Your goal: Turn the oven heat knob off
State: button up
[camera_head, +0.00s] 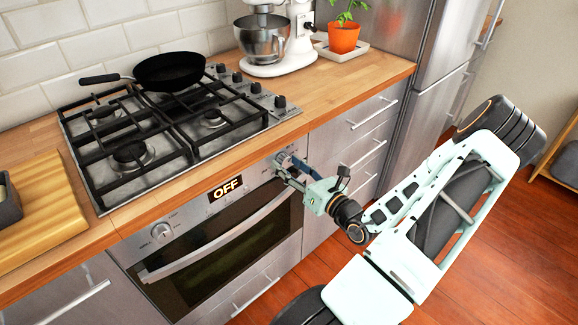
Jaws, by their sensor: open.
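The oven (220,245) is set under the counter, with a steel front and a dark glass window. One round oven knob (162,233) shows on the left of the panel. My gripper (284,165) is at the right end of the panel, its open fingers close to the front. The fingers hide that part of the panel, where another knob may sit between them. I cannot tell whether they touch it.
The oven handle (216,242) sticks out below the panel. Above are the wooden counter edge (250,152), a gas hob (100,178) with a black pan (170,71), and a stand mixer (292,50). Drawers (350,150) stand at right. Wooden floor (500,260) is partly clear.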

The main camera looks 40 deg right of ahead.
jog(key=c, duration=1.2)
jog(key=shift+o, duration=0.2)
jog(key=shift+n, duration=0.3)
jog(key=n, duration=0.4)
jog(key=shift+f+b, duration=0.15)
jog(key=shift+b, duration=0.25)
jog(key=n+b, duration=0.2)
jog(key=n, duration=0.3)
jog(key=shift+d, duration=0.1)
jog(key=shift+n, duration=0.4)
jog(key=o, duration=1.2)
jog(key=shift+c, duration=0.2)
